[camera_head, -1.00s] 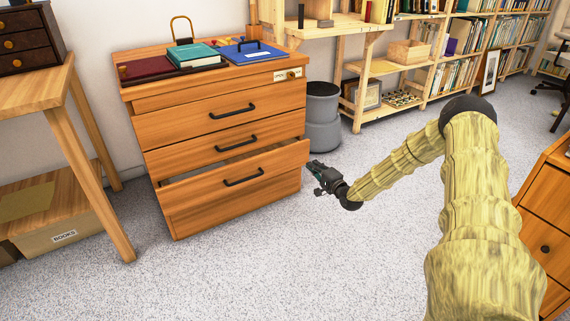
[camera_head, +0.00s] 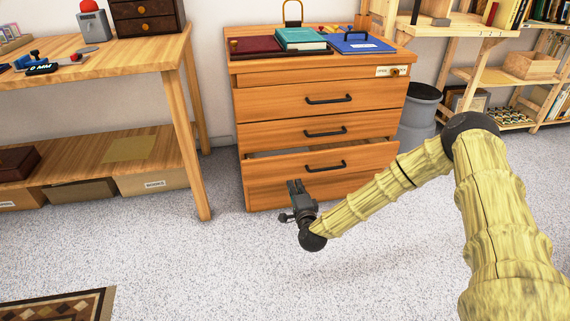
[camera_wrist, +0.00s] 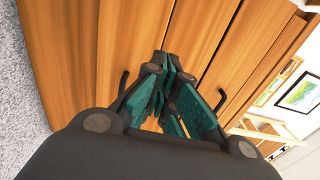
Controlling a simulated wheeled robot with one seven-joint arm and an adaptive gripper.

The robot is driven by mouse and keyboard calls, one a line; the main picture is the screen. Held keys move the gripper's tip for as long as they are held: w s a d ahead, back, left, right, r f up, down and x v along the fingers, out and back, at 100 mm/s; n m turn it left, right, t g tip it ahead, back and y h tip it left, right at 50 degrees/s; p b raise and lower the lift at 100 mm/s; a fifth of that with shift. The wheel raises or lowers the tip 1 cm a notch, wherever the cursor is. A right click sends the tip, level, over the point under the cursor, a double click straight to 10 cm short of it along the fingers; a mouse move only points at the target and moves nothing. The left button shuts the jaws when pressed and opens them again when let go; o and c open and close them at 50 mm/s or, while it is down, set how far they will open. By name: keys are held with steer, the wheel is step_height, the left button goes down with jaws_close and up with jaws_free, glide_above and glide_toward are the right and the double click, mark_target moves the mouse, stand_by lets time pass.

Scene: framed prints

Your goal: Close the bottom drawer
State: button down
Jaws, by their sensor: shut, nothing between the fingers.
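The wooden drawer cabinet (camera_head: 244,104) stands against the wall, with black bar handles on its drawers. The bottom drawer (camera_head: 365,159) is pulled partly out, and its open top shows as a dark gap at its left. The drawers above it are shut. My gripper (camera_head: 296,186) is shut and empty, low in front of the left part of the bottom drawer. Whether it touches the front cannot be told. In the wrist view my gripper (camera_wrist: 168,75) points at the wooden fronts (camera_wrist: 130,45), seen turned sideways, and hides part of them.
A grey bin (camera_head: 418,105) and shelves (camera_head: 470,50) stand at the right. Books (camera_head: 300,40) lie on the cabinet. The carpet in front is open, with a patterned rug (camera_head: 60,308) at lower left.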

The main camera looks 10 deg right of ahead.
steer(key=b, duration=0.6)
glide_toward(283, 158)
steer(key=w, duration=0.5)
steer(key=shift+w+d+f, duration=0.1)
steer(key=shift+w+f, duration=0.05)
steer(key=shift+w, duration=0.25)
steer(key=shift+w+b, duration=0.45)
steer(key=shift+w, duration=0.2)
steer(key=shift+d+r, duration=0.1)
steer(key=shift+r, duration=0.1)
